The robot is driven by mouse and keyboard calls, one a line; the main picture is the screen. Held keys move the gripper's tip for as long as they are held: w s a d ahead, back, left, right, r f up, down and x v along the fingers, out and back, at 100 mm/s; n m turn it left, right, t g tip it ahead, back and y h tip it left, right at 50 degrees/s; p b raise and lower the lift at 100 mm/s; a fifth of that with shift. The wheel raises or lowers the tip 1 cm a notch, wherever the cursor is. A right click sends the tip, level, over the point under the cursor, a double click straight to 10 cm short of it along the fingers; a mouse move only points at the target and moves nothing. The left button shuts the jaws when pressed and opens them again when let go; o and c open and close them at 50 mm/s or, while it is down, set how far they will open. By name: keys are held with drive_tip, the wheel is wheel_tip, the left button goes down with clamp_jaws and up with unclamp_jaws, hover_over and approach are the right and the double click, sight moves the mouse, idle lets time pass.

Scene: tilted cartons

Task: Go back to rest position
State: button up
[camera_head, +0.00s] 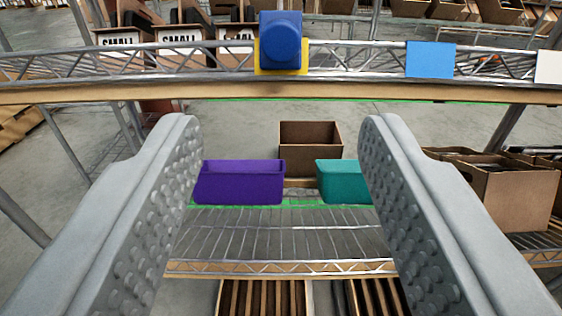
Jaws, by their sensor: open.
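My gripper (281,150) shows from behind, its two grey studded fingers wide apart at left and right. It is open, with nothing between the fingers. A blue rounded object (281,40) sits ahead of it on a yellow square (262,69) at the upper shelf's edge. Farther down, between the fingers in the picture, a purple bin (240,182) and a teal bin (338,178) stand on a lower wire shelf (280,240). The right finger hides part of the teal bin.
The upper shelf rail (150,92) crosses ahead, with a blue card (430,60) and a white card (549,66). A brown carton (310,136) stands behind the bins. Open cartons (508,190) stand at right. Cartons labelled SMALL (185,40) are at upper left. Slatted crates (262,299) lie below.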

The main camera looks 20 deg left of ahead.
drive_tip(key=s+d+r+m, duration=0.1)
drive_tip(key=d+r, duration=1)
drive_tip(key=d, duration=0.2)
drive_tip(key=s+d+r, duration=0.1)
drive_tip(key=d+r, duration=1)
drive_tip(key=d, duration=0.3)
drive_tip(key=s+d+r+m+h, duration=0.1)
drive_tip(key=s+d+r, duration=0.3)
drive_tip(key=s+d, duration=0.6)
drive_tip(key=s+d+r+m+h, duration=0.1)
drive_tip(key=s+d+r+h, duration=0.2)
drive_tip(key=s+d, duration=0.8)
drive_tip(key=shift+s+d+r+h, duration=0.3)
drive_tip(key=shift+d+r+h, duration=0.1)
drive_tip(key=shift+h, duration=0.1)
